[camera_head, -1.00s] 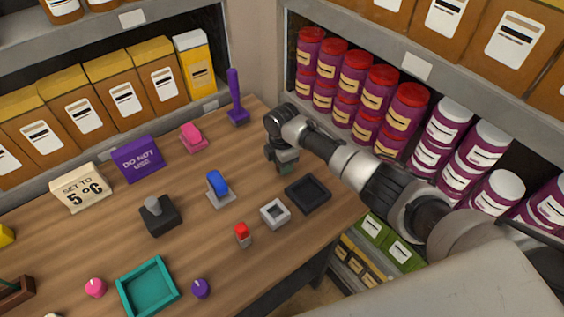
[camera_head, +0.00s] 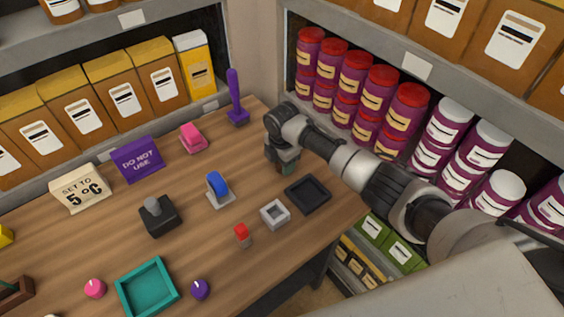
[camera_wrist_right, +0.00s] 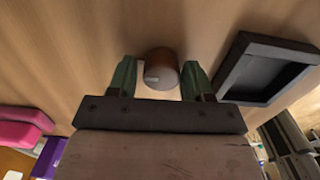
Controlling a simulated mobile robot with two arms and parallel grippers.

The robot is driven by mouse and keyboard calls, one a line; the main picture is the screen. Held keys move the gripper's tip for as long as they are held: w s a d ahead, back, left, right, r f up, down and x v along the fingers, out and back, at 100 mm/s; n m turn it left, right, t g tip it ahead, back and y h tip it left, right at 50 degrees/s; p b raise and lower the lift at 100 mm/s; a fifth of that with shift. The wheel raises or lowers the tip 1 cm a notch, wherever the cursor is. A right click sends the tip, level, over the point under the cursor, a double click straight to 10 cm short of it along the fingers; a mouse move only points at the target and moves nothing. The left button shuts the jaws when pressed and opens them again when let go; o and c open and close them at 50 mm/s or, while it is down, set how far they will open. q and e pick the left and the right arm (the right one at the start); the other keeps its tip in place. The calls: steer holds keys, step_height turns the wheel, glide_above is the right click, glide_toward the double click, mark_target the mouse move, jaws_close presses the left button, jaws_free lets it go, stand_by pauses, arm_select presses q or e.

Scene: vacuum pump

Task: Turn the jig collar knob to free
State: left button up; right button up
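A round brown knob (camera_wrist_right: 161,70) with a grey face and a pale mark stands on the wooden table in the right wrist view. My right gripper (camera_wrist_right: 160,80) has its two green fingers on either side of this knob. A thin gap shows at the left finger; the right finger is very close to the knob, and contact there is unclear. In the head view my right gripper (camera_head: 286,168) points down at the table behind the black tray, and its wrist hides the knob. My left gripper is not in view.
The black tray (camera_head: 307,195) is close beside the right gripper. A grey square block (camera_head: 275,213), a blue-topped switch (camera_head: 217,188), a red button (camera_head: 242,234) and a pink object (camera_head: 193,137) stand nearby. Shelves of purple jars (camera_head: 363,85) rise behind my right arm.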

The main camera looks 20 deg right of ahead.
steer(key=shift+o, duration=1.1)
steer(key=shift+f, duration=0.1)
step_height(320, 180, up, 11)
steer(key=b, duration=0.1)
steer(key=shift+b, duration=0.4)
steer(key=shift+f, duration=0.1)
